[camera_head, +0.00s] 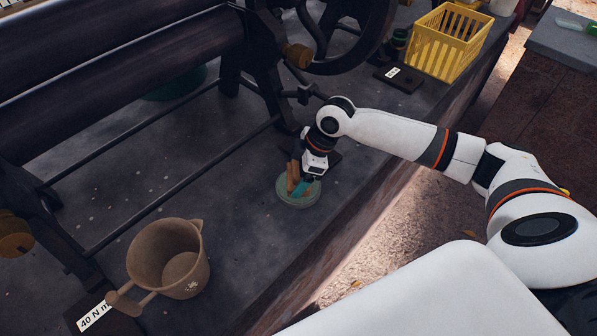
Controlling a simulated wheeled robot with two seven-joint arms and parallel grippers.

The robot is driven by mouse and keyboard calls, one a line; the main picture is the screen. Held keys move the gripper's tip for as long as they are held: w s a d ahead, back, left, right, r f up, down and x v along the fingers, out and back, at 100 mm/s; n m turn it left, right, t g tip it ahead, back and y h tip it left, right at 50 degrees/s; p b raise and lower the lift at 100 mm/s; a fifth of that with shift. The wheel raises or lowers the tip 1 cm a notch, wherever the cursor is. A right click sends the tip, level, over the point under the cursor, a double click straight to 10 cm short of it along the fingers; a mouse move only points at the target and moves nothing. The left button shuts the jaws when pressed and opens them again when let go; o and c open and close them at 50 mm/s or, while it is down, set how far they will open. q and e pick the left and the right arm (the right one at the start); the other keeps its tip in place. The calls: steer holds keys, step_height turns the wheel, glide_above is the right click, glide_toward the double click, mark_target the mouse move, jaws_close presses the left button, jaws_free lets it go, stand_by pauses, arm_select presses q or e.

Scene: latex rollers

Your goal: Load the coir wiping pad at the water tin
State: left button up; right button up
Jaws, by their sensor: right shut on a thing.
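The water tin (283,197) is a low round greenish tin on the dark grey bench in the middle of the view. My right gripper (304,184) points down over the tin. It is shut on the brown coir wiping pad (293,176), which is upright and has its lower end inside the tin's rim. The gripper hides part of the pad, and I cannot tell how deep the pad reaches. My left gripper is not in view.
The dark roller machine (120,70) fills the upper left, with a handwheel (375,35) behind my right gripper. A brown jug (195,270) stands front left. A yellow basket (445,45) stands at the back right. The bench edge runs close right of the tin.

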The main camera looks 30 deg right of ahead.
steer(key=shift+f, duration=0.5)
stand_by(0.4)
steer(key=shift+s+f+p, duration=0.15)
steer(key=shift+p, duration=0.15)
stand_by(1.9)
step_height(320, 180, up, 7)
steer(key=p, duration=0.8)
steer(key=shift+r, duration=0.2)
steer(key=shift+f, duration=0.1)
stand_by(0.5)
